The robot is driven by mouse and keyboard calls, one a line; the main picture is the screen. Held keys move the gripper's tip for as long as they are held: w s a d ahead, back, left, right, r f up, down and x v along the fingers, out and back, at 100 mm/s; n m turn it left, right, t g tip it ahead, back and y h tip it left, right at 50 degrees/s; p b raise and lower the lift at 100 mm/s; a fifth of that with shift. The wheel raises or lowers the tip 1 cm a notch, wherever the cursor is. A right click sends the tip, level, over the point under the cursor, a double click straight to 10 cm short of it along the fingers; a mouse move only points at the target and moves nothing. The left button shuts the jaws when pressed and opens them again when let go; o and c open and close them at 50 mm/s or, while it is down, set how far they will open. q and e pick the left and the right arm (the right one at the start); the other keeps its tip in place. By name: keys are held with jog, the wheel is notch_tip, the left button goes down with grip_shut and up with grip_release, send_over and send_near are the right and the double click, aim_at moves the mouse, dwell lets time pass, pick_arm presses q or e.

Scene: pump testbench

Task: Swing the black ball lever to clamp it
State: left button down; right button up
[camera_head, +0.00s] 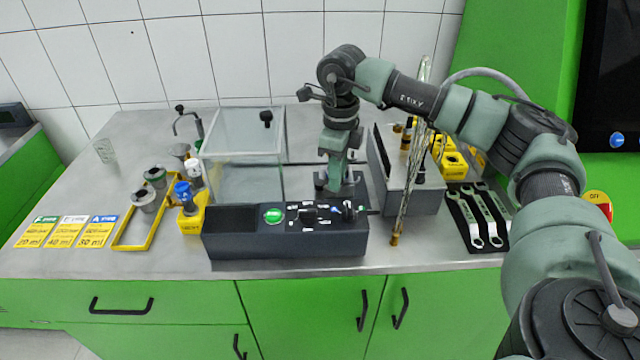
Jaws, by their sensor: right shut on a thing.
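My right gripper (340,188) points down behind the dark control box (285,240), just right of the clear-walled box. It is shut on a small dark part, which looks like the black ball lever; the fingers hide most of it, so its angle cannot be told. A dark knob and short rod (348,211) show just below the fingers, at the right end of the control box top. My left gripper is not in view.
A clear-walled box (240,165) stands left of my gripper. A grey block (412,195) and a slanted clear tube (408,190) stand close on the right. Wrenches lie on a black mat (462,232). The left table holds cups, a yellow tray (133,240) and labelled cards (65,231).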

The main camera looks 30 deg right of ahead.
jog(key=shift+d+f, duration=0.1)
jog(key=shift+w+d, duration=0.25)
jog(key=shift+d, duration=0.45)
jog(key=shift+w+d, duration=0.55)
jog(key=shift+c, duration=0.2)
jog(key=o, duration=1.5)
jog(key=shift+p, duration=0.3)
